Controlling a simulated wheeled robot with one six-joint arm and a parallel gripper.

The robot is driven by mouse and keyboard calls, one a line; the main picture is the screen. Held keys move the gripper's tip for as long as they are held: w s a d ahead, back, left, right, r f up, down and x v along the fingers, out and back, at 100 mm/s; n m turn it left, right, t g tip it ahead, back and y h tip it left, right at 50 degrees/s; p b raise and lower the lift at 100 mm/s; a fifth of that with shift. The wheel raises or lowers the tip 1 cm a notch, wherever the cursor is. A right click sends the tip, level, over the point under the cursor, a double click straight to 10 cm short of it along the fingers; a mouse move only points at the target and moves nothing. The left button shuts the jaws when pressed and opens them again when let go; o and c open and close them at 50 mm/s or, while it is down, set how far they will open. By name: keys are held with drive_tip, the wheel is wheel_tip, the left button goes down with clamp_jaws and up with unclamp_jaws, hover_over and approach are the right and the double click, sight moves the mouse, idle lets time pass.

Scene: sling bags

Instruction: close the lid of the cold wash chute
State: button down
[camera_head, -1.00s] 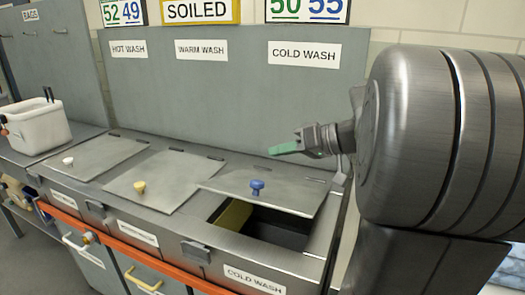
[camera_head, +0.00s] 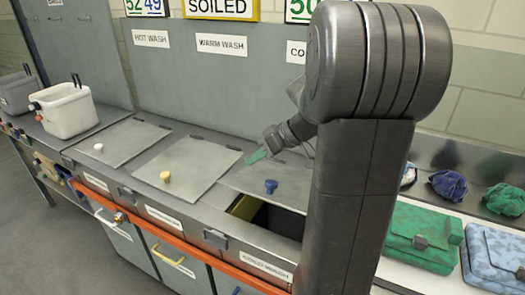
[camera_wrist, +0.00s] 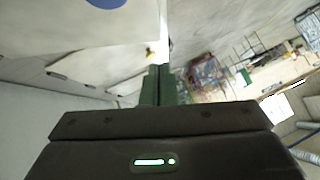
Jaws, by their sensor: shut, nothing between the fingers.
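The cold wash lid (camera_head: 262,178) is a flat grey plate with a blue knob (camera_head: 271,186), raised and tilted over its chute in the head view. The dark cold wash opening (camera_head: 275,217) shows below the lid's front edge, with a yellow inner wall at its left. My gripper (camera_head: 256,157), with green fingers, is shut and empty, just behind and above the lid. In the wrist view the shut green fingers (camera_wrist: 157,85) point past a pale plate with part of a blue disc (camera_wrist: 105,2) at the top. My arm hides the lid's right side.
The hot wash lid (camera_head: 120,142) with a white knob and the warm wash lid (camera_head: 182,167) with a yellow knob lie flat on the left. A white bin (camera_head: 70,110) stands beyond them. Green (camera_head: 420,238) and blue bags (camera_head: 495,258) lie on the right counter.

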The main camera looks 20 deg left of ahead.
sight(231, 186)
drive_tip(key=x, duration=0.4)
drive_tip(key=shift+s+r+p, duration=0.1)
drive_tip(key=shift+p, duration=0.2)
drive_tip(key=f, duration=0.1)
drive_tip(key=s+f, duration=0.1)
drive_tip(key=f, duration=0.1)
drive_tip(key=shift+a+f, duration=0.15)
drive_tip(key=shift+s+f+p, duration=0.2)
drive_tip(key=shift+f+p, duration=0.1)
drive_tip(key=shift+f, duration=0.2)
drive_tip(key=s+f+b, duration=0.1)
drive_tip(key=f+b, duration=0.1)
drive_tip(key=b, duration=0.2)
drive_tip(key=f+t+b, duration=0.1)
drive_tip(key=f+b, duration=0.2)
drive_tip(key=b, duration=0.1)
drive_tip(key=s+f+n+t+b, duration=0.1)
drive_tip(key=f+b, duration=0.2)
drive_tip(key=b, duration=0.1)
drive_tip(key=shift+s+a, duration=0.15)
drive_tip(key=shift+s, duration=0.2)
